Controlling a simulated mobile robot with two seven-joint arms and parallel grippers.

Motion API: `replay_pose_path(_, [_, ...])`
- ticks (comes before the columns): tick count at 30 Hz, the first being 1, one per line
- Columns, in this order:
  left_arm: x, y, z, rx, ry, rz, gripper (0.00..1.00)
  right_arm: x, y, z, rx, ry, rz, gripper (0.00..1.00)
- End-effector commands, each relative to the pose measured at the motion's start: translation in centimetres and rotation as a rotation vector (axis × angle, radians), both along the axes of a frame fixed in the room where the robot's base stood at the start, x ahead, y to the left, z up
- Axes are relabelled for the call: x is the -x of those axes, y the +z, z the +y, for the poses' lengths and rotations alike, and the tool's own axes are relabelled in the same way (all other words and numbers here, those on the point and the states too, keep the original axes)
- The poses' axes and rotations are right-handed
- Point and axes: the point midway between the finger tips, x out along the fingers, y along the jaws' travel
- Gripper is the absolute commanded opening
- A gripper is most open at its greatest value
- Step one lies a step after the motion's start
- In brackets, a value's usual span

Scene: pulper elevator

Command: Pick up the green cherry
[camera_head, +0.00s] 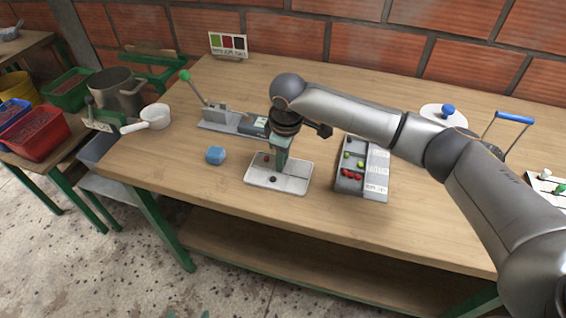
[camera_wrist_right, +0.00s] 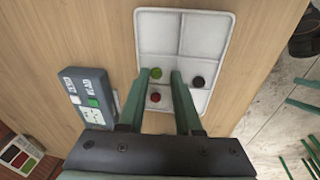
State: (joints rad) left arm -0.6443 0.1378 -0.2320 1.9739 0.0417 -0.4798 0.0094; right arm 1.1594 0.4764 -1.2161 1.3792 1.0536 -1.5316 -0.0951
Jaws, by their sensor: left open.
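The green cherry (camera_wrist_right: 156,73) lies in a white divided tray (camera_wrist_right: 204,40), seen in the right wrist view. A red cherry (camera_wrist_right: 155,97) and a dark cherry (camera_wrist_right: 198,81) lie in the same tray. My right gripper (camera_wrist_right: 161,75) is open over the tray, fingers pointing down. The green cherry shows between its fingertips, nearer the left finger in that view, with no clear grip on it. In the head view my right gripper (camera_head: 277,165) stands over the tray (camera_head: 290,184) and hides the green cherry. My left gripper is in neither view.
A grey sorting box (camera_head: 376,180) with green and red cherries stands right of the tray. A grey device (camera_wrist_right: 89,100) with a green button stands beside the tray. The table's front edge is close.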

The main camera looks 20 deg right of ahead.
Motion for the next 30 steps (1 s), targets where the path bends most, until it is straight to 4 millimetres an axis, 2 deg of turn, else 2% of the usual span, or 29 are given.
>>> replay_pose_path(1, [0.07,-0.15,0.05,-0.001,0.001,0.002,0.87,0.13,-0.57,-0.37,0.010,-0.005,0.007,0.22])
replay_pose_path(7, [0.09,-0.23,0.16,-0.003,0.002,0.004,0.87,0.14,-0.61,-0.47,0.012,-0.006,0.008,0.00])
replay_pose_path(30, [0.11,-0.28,0.29,-0.005,0.004,0.004,0.87,0.14,-0.62,-0.57,0.014,-0.008,0.009,0.00])
